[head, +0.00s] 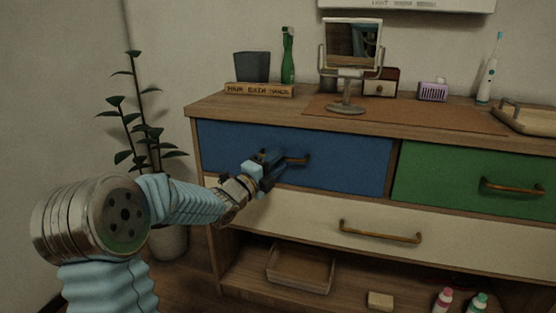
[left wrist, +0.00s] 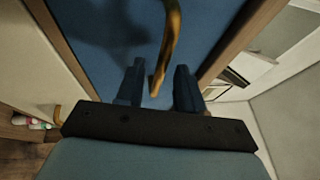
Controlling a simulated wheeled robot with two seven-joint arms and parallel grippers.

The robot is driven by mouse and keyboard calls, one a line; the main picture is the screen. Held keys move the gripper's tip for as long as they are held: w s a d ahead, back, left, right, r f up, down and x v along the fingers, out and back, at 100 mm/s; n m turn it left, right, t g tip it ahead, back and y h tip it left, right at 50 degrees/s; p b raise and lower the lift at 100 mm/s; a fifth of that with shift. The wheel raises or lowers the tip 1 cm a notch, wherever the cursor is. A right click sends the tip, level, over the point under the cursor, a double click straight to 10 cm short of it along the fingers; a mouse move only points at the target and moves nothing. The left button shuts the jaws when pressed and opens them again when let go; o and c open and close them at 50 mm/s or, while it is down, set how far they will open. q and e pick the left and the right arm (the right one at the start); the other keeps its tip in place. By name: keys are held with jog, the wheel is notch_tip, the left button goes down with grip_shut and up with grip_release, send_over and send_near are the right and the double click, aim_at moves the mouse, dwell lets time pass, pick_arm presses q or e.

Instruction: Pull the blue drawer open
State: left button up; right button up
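The blue drawer (head: 345,165) is the upper left drawer of the wooden cabinet, and its front looks flush with the frame. Its brass handle (head: 298,160) is partly hidden behind my left gripper (head: 274,160). In the left wrist view, the blue front (left wrist: 95,40) fills the middle and the curved handle (left wrist: 169,40) reaches down between the two dark fingers of my left gripper (left wrist: 159,88). The fingers are apart, with a gap visible on each side of the handle. My right gripper is not in view.
A green drawer (head: 470,180) is to the right, and a cream drawer (head: 300,213) with a brass handle is below. A mirror (head: 350,60), a cup and other items stand on the cabinet top. A potted plant (head: 140,130) stands left of the cabinet.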

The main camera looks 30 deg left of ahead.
pick_arm(q)
jog(key=shift+w, duration=0.25)
grip_shut()
dwell(0.3)
